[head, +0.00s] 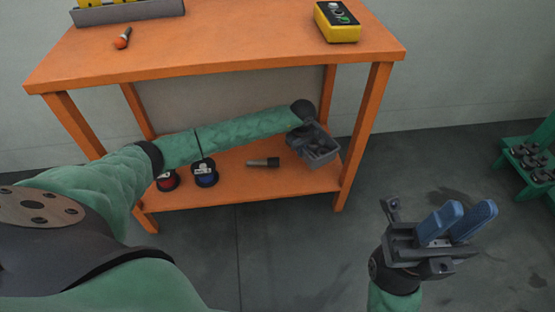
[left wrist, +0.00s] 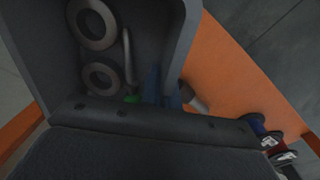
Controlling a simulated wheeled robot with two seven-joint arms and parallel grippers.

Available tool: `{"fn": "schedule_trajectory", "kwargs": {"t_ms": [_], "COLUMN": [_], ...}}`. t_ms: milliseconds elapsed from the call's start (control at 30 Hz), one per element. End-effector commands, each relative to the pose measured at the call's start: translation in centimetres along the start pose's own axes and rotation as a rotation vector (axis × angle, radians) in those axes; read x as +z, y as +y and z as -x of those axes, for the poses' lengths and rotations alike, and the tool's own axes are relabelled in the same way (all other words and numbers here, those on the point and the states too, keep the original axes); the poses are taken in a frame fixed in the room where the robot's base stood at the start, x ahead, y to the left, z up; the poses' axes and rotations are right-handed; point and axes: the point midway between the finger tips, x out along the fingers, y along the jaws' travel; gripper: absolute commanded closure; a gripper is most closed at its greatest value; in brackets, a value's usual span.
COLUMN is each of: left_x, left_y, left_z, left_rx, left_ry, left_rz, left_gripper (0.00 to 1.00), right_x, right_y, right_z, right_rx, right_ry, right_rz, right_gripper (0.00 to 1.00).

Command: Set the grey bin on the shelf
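The grey bin (head: 322,150) is at the right end of the orange lower shelf (head: 225,191), under the tabletop. Whether its base touches the shelf is hard to tell. In the left wrist view the bin (left wrist: 182,35) fills the upper left, with metal rings (left wrist: 98,25) and a thin rod inside. My left arm reaches under the tabletop to the bin. The blue fingers of my left gripper (left wrist: 165,90) sit on both sides of the bin's wall, closed on it. In the head view that gripper is mostly hidden. My right gripper (head: 456,222) is empty, its blue fingers apart.
The table leg (head: 362,135) is close on the right. A yellow device (head: 337,22) sits on the tabletop (head: 215,45).

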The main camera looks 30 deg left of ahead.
Motion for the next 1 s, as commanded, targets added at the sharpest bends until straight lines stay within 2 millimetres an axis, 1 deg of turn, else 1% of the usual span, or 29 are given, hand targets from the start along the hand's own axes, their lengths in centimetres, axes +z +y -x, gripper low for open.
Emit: {"fn": "schedule_trajectory", "kwargs": {"t_ms": [167, 300, 400, 567, 833, 1000], "left_x": [0.1, 0.1, 0.1, 0.1, 0.1, 0.1], "left_y": [-0.1, -0.2, -0.2, -0.3, -0.5, -0.4], "left_z": [-2.1, -4.5, -5.5, -6.4, -9.4, -9.6], "left_rx": [0.001, 0.001, 0.002, 0.001, 0.002, 0.003], "left_ry": [-0.002, -0.002, -0.002, -0.001, -0.001, 0.0], "left_rz": [0.0, 0.0, 0.0, -0.001, -0.001, -0.002], "left_gripper": [1.0, 1.0, 1.0, 1.0, 1.0, 1.0], "right_x": [0.1, 0.2, 0.2, 0.2, 0.3, 0.5], "right_y": [-0.1, -0.2, -0.2, -0.3, -0.4, -0.5], "right_z": [0.4, 0.9, 1.1, 1.3, 2.3, 2.3], "right_rx": [0.004, 0.002, -0.002, -0.005, -0.018, -0.021], "right_ry": [0.003, 0.0, -0.002, -0.006, -0.018, -0.026], "right_rz": [-0.011, -0.015, -0.016, -0.014, -0.009, -0.008], "right_gripper": [0.72, 0.72, 0.72, 0.72, 0.72, 0.72]}}
